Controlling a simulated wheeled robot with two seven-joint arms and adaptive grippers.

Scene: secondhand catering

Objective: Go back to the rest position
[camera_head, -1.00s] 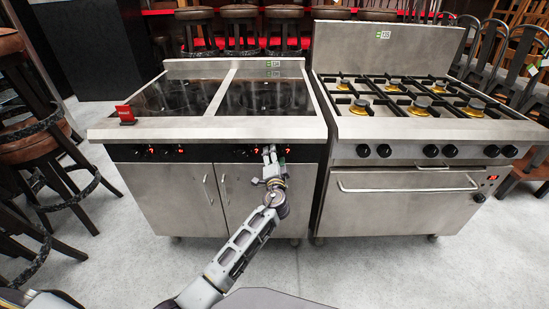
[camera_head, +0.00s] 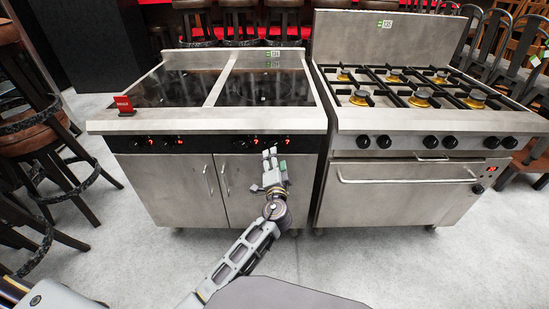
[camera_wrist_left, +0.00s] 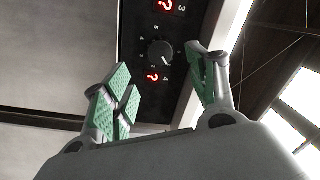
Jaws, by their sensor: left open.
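My left gripper (camera_head: 274,160) is in front of the steel induction hob unit (camera_head: 240,121), just below the right-hand knobs of its control strip. In the left wrist view the gripper (camera_wrist_left: 158,72) is open, its green-padded fingers apart with nothing between them. A black knob (camera_wrist_left: 160,52) and red displays on the dark control panel show beyond the fingers. No contact between fingers and knob can be seen. My right gripper is not in view.
A steel gas range (camera_head: 420,122) stands right of the hob unit. A red sign (camera_head: 124,106) stands on the hob's left front edge. Bar stools (camera_head: 35,140) crowd the left side. Bare grey floor (camera_head: 385,265) lies in front of the range.

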